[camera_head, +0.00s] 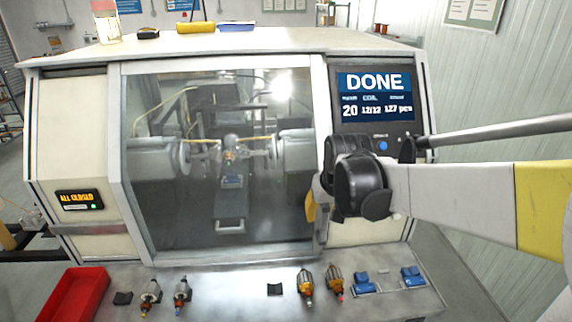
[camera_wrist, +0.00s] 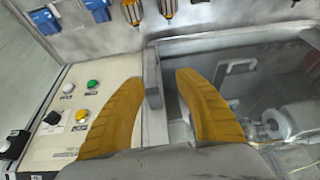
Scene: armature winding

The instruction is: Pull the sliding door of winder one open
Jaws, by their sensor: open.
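Winder one (camera_head: 75,130) is the pale machine filling the head view. Its sliding door (camera_head: 290,100), a framed clear pane, covers the front opening and looks closed; winding parts show behind it. My gripper (camera_head: 311,208) is at the door's right edge in the head view, its black body hiding part of that edge. In the wrist view my gripper (camera_wrist: 160,76) has its two yellow fingers open, one on each side of an upright grey bar (camera_wrist: 152,80) at the door's edge. Gaps show beside the bar, so the fingers do not appear closed on it.
A screen (camera_head: 375,97) reads DONE. A small display (camera_head: 80,200) at the left seems to read ALL CLOSED. Armatures (camera_head: 305,285) and blue blocks (camera_head: 412,276) lie on the front ledge, a red tray (camera_head: 75,295) at left. Buttons (camera_wrist: 92,85) sit beside the fingers.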

